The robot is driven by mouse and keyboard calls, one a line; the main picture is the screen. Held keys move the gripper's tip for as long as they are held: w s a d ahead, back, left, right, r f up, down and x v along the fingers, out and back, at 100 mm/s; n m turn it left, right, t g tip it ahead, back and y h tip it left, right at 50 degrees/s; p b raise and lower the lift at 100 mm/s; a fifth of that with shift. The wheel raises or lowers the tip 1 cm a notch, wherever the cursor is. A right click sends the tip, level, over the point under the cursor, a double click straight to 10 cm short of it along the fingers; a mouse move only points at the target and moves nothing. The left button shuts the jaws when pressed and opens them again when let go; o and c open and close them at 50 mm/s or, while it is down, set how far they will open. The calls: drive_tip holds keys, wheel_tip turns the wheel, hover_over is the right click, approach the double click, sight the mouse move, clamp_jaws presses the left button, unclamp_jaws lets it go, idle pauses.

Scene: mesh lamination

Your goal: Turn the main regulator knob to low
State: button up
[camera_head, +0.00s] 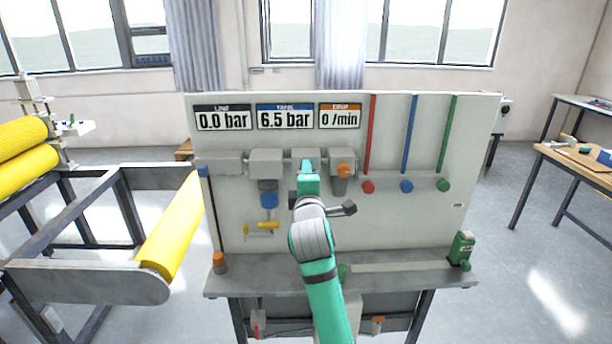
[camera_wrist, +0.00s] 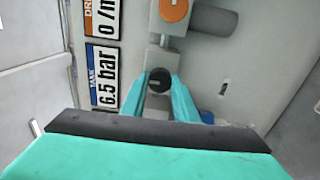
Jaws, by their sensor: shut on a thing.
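My gripper (camera_head: 308,170) is in front of the grey valve row on the upright panel (camera_head: 420,225). In the wrist view my gripper (camera_wrist: 157,88) has its two teal fingers on either side of a small black knob (camera_wrist: 158,80) and is shut on it. The knob has a small pale mark. It sits on a grey block, which shows in the head view as a grey housing (camera_head: 305,154). The knob itself is hidden behind my gripper in the head view. The LINE display (camera_head: 223,117) reads 0.0 bar and the TANK display (camera_head: 285,116) reads 6.5 bar.
An orange knob (camera_head: 344,170) is close to the right of my gripper. The DRIP display (camera_head: 340,115) reads 0 /min. A blue part (camera_head: 269,200) and a yellow handle (camera_head: 267,226) are lower left. A green bottle (camera_head: 462,248) stands on the ledge.

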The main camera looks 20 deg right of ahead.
drive_tip(key=shift+f, duration=0.2)
drive_tip(key=o, duration=1.1)
drive_tip(key=shift+c, duration=0.2)
drive_tip(key=shift+r, duration=0.1)
drive_tip(key=shift+s, duration=0.1)
drive_tip(key=v, duration=1)
drive_tip(key=shift+s, duration=0.3)
drive_tip(key=shift+a, duration=0.15)
